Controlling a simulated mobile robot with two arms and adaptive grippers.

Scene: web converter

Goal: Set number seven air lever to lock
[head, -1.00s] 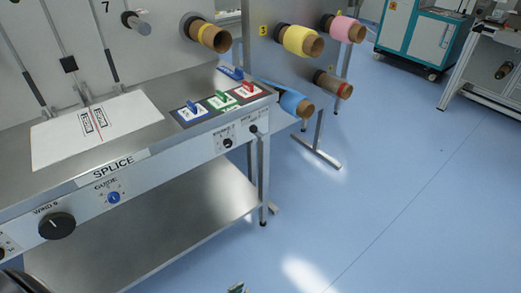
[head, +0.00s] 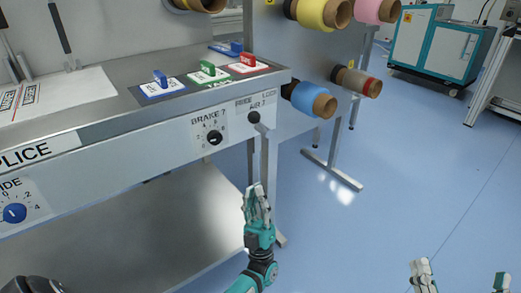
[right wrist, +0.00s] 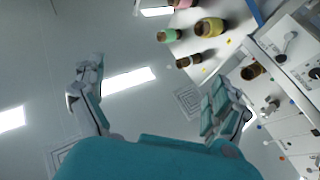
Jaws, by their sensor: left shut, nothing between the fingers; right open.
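The air 7 lever (head: 254,117) is a small dark knob at the right end of the bench's front panel in the head view. Its label shows FREE at left and LOCK at right; which way the lever points is too small to tell. My left gripper (head: 256,192) is shut and empty, pointing up below the lever and apart from it. My right gripper (head: 460,270) is open and empty at the bottom right, over the floor. Its spread fingers also show in the right wrist view (right wrist: 155,85).
The brake 7 dial (head: 214,138) sits just left of the lever. Blue, green and red switches (head: 208,68) stand on the bench top. A blue roll (head: 308,98) sticks out right of the lever. A bench leg (head: 268,165) stands behind my left gripper.

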